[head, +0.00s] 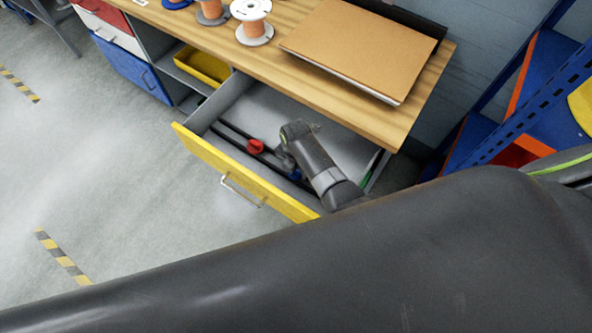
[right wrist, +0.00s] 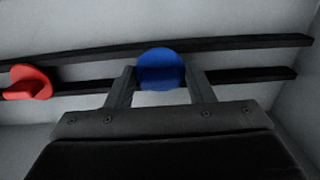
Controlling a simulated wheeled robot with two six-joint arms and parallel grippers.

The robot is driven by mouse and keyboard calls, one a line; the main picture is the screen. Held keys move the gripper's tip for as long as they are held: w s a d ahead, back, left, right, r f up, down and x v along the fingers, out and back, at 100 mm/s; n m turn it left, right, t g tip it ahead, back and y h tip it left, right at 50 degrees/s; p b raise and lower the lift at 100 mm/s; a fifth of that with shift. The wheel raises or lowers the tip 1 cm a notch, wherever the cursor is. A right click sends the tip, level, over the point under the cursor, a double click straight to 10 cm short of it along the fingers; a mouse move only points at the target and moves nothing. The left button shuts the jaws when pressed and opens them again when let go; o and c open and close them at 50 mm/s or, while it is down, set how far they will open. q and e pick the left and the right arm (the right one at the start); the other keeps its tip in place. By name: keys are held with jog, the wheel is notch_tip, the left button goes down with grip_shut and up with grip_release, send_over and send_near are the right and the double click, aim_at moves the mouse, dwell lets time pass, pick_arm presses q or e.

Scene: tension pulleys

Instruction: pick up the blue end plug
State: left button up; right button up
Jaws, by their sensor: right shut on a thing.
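The blue end plug (right wrist: 161,69) is between the fingers of my right gripper (right wrist: 160,85) in the right wrist view, and the fingers are shut on it. In the head view the blue plug (head: 296,175) shows only as a small patch beside my right gripper (head: 285,163), inside the open drawer. A red plug (head: 255,146) lies to its left in the drawer and also shows in the right wrist view (right wrist: 28,83). Whether the blue plug touches the dark rails cannot be told. My left gripper is not in view.
The open drawer (head: 211,149) has a yellow front and two dark rails (right wrist: 240,75) inside. The wooden worktop (head: 211,39) above carries spools (head: 252,20) and a brown board (head: 362,48). A blue rack (head: 500,130) stands at right. My dark arm covers the lower head view.

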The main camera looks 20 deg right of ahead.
jog(key=shift+c, duration=0.8)
jog(key=shift+r, duration=0.1)
jog(key=shift+r, duration=0.55)
notch_tip(320, 180, up, 9)
jog(key=shift+f+p, duration=0.1)
jog(key=shift+p, duration=0.7)
